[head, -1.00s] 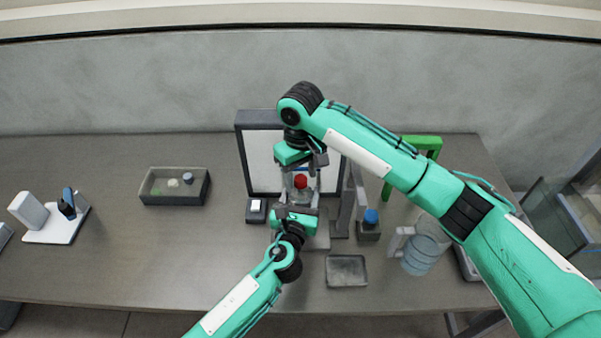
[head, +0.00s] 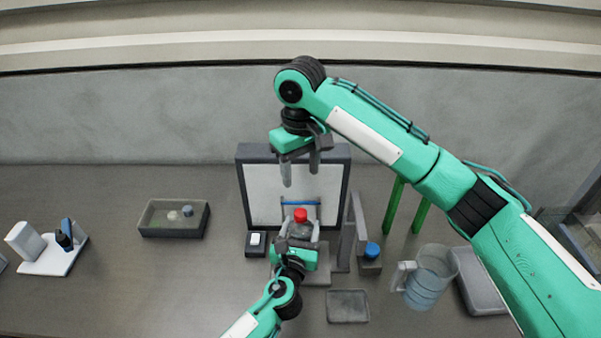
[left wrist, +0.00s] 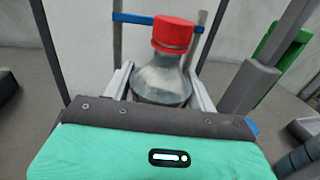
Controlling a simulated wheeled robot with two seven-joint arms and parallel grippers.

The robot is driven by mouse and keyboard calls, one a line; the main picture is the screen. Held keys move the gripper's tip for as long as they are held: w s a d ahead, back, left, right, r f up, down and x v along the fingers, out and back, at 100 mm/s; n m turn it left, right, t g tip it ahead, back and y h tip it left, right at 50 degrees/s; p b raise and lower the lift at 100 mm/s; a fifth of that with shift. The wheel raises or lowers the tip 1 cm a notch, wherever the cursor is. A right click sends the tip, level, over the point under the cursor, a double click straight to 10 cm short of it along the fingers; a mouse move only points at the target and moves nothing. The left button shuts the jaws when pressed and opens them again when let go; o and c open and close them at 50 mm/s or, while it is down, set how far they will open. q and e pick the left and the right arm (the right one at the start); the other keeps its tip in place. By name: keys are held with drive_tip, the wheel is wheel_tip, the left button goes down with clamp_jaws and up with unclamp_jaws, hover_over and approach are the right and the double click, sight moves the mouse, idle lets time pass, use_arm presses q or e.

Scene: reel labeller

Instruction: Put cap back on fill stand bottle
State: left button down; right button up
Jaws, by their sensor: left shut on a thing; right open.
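A clear bottle (head: 299,229) with a red cap (head: 300,214) stands upright at the fill stand (head: 357,225). In the left wrist view the red cap (left wrist: 173,33) sits on the neck of the bottle (left wrist: 162,82), and looks slightly tilted in that picture. My left gripper (head: 298,243) is shut on the bottle's body from the front, one finger on each side. My right gripper (head: 300,172) is open and empty, above the bottle and apart from the cap. The bottle's lower part is hidden by my left gripper.
A shallow tray (head: 347,306) lies in front. A grey bin (head: 174,231) holds small items at left. A dark-framed white panel (head: 262,190) stands behind the bottle.

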use_arm(q)
drive_tip(key=shift+c, duration=1.9)
unclamp_jaws()
drive_tip(key=s+a+b, duration=0.2)
drive_tip(key=s+b, duration=0.1)
drive_tip(key=s, duration=1)
drive_tip(key=shift+s+a, duration=0.25)
drive_tip(key=shift+a, duration=0.1)
